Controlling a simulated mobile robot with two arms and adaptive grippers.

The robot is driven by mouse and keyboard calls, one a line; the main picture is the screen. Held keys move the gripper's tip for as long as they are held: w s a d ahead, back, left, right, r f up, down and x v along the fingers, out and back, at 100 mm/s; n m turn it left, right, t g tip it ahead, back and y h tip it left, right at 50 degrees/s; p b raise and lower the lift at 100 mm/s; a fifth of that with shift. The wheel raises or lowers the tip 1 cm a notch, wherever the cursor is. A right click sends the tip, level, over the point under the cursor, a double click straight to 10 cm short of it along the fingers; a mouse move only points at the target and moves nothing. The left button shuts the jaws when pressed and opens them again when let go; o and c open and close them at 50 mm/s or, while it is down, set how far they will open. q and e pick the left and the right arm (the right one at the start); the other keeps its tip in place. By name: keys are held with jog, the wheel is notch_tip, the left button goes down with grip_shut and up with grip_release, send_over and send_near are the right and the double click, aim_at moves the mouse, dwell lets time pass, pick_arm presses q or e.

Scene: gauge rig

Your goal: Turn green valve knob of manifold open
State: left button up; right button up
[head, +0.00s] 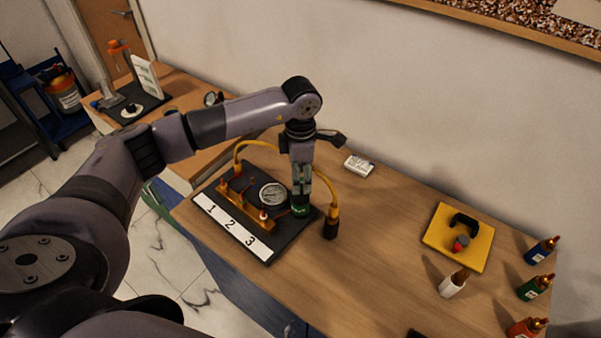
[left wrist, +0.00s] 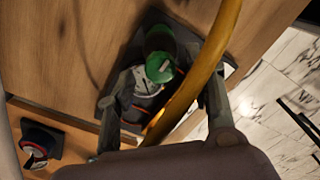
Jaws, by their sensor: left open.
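The manifold (head: 244,206) is a brass bar on a black base plate (head: 281,242) with a white strip numbered 1, 2, 3 along its front. A round gauge (head: 272,194) stands on the plate. The green valve knob (head: 300,210) is at the plate's right end; it also shows in the left wrist view (left wrist: 160,66). My left gripper (head: 301,197) points straight down over the green knob. Its fingers are open, one on each side of the knob in the wrist view; I cannot tell whether they touch it. My right gripper is not in view.
A yellow hose (head: 325,184) arches behind the gripper to a black-ended fitting (head: 331,226), and crosses close by in the wrist view. A white box (head: 359,165), yellow plate (head: 458,236) and several bottles (head: 541,250) stand right. Table between is clear.

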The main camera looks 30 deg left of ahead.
pick_arm(q)
jog(key=shift+f, duration=0.75)
jog(key=shift+c, duration=0.5)
grip_shut()
